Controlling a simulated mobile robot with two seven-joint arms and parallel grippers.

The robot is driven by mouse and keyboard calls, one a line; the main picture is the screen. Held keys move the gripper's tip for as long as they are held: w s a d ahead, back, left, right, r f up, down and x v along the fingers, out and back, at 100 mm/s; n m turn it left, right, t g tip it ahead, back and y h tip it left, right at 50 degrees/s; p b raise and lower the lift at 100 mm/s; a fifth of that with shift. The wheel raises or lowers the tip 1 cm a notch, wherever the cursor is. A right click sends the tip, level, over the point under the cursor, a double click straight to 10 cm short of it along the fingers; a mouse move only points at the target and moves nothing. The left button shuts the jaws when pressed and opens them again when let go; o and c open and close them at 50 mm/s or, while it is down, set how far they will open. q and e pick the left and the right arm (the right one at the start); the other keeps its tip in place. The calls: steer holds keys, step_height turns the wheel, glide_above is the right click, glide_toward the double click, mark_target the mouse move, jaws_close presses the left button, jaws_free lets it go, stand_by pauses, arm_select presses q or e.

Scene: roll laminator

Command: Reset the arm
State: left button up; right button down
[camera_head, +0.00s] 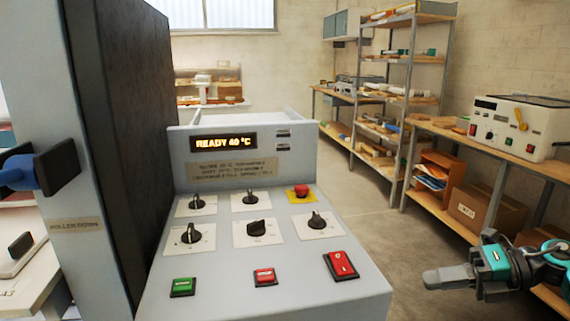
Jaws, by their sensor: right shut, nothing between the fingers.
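My right gripper (450,277) is at the lower right of the head view, with grey fingers and a teal and dark body. It points left, is shut with nothing in it, and is apart from the laminator's control panel (350,282). My left gripper is not in view. The panel's display (224,142) reads "READY 40 °C". Below it are several black knobs, a red emergency button (301,190) on yellow, a green button (183,287), a red button (264,277) and a red switch (341,265).
A tall dark panel (122,130) and a blue handle (50,170) labelled "ROLLER DOWN" stand at the left. A wooden bench (540,168) with a white device (515,125) is at the right, near my right arm. Shelves (415,60) stand behind. The grey floor (385,215) between is clear.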

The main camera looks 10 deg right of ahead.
steer(key=w+d+r+m+t+h, duration=0.6)
steer(key=w+d+r+m+t, duration=0.45)
steer(key=m+t, duration=0.35)
steer(key=d+f+m+g+h, duration=0.2)
steer(key=d+f+m+h, duration=0.1)
steer(key=d+m+h, duration=0.35)
steer(key=d+f+m+g+h, duration=0.1)
steer(key=d+f+m+h, duration=0.2)
steer(key=d+m+h, duration=0.4)
steer(key=s+a+f+m+g+y, duration=0.1)
steer(key=s+a+f+y, duration=0.25)
steer(key=a+f, duration=0.7)
steer(key=s+a+f+m+g+y, duration=0.15)
steer(key=s+a+f, duration=0.35)
steer(key=a+f, duration=0.55)
steer(key=s+a+f+m+g+y, duration=0.1)
steer(key=s+a+f, duration=0.3)
steer(key=s+a, duration=0.4)
steer(key=s+a+f+m+g+y, duration=0.1)
steer(key=s+a+f, duration=0.3)
steer(key=s+a, duration=0.5)
steer(key=shift+a+f+g+y, duration=0.25)
steer(key=shift+a+g+y, duration=0.3)
steer(key=shift+a+y, duration=0.15)
